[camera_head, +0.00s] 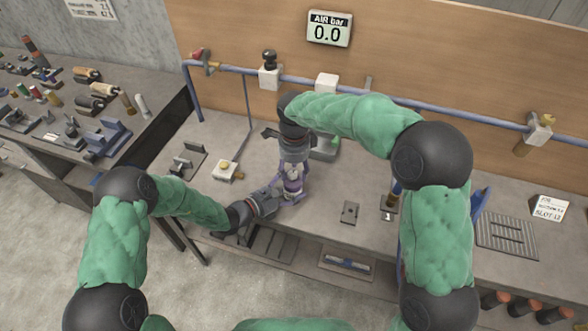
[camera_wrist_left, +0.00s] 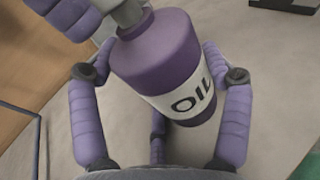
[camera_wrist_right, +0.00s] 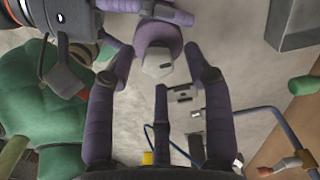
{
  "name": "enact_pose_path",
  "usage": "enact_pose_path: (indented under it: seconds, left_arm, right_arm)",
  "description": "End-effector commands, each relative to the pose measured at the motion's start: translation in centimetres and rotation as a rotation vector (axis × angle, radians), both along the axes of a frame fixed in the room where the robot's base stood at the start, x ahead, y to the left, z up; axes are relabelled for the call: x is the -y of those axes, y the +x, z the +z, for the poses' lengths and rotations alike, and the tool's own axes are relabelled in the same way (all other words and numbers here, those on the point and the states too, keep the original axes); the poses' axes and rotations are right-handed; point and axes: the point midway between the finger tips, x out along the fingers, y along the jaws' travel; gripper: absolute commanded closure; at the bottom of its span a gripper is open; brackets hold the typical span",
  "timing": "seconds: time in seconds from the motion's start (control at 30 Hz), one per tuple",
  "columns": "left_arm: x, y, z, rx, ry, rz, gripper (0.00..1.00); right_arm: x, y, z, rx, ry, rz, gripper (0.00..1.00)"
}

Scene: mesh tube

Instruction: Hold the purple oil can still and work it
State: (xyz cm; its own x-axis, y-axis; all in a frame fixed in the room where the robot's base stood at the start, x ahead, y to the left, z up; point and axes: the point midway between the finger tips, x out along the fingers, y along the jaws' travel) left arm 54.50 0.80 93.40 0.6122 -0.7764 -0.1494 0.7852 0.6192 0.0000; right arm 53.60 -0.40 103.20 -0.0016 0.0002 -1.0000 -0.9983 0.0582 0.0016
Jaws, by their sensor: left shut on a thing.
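The purple oil can (camera_head: 292,186) stands upright on the bench in the head view. In the left wrist view the can (camera_wrist_left: 160,55) shows a white label reading OIL and a grey top piece. My left gripper (camera_head: 288,196) comes in low from the left and is shut on the can's body. My right gripper (camera_head: 293,168) points down from above, just over the can's top. In the right wrist view its fingers are spread around the can's pale grey top (camera_wrist_right: 158,68), with visible gaps, so it is open. The can's far side is hidden.
An AIR bar display (camera_head: 329,29) reads 0.0 on the back board. A blue pipe (camera_head: 240,69) with valves runs along the board. A small dark plate (camera_head: 350,212) and a ribbed tray (camera_head: 507,235) lie to the right. A green-and-grey device (camera_head: 325,148) stands behind the can.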

Motion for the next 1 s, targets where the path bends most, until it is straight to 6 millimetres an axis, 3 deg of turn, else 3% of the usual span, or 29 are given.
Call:
enact_pose_path:
  seconds: [0.03, 0.17, 0.2, 1.0]
  left_arm:
    - [0.02, -0.04, -0.06, -0.002, 0.0, -0.001, 0.64]
    - [0.01, -0.04, -0.06, -0.001, 0.0, 0.0, 0.64]
    - [0.01, -0.04, -0.06, -0.001, 0.0, 0.0, 0.64]
    - [-0.12, -0.02, -0.06, -0.002, -0.002, 0.002, 0.64]
  right_arm:
    - [0.0, -0.01, 0.0, 0.0, 0.0, 0.0, 0.59]
    - [0.0, 0.0, 0.01, 0.0, 0.0, 0.0, 0.96]
    - [0.01, 0.01, 0.02, 0.0, 0.0, 0.0, 1.0]
    - [0.31, 0.17, 0.02, 0.001, -0.004, 0.106, 1.0]
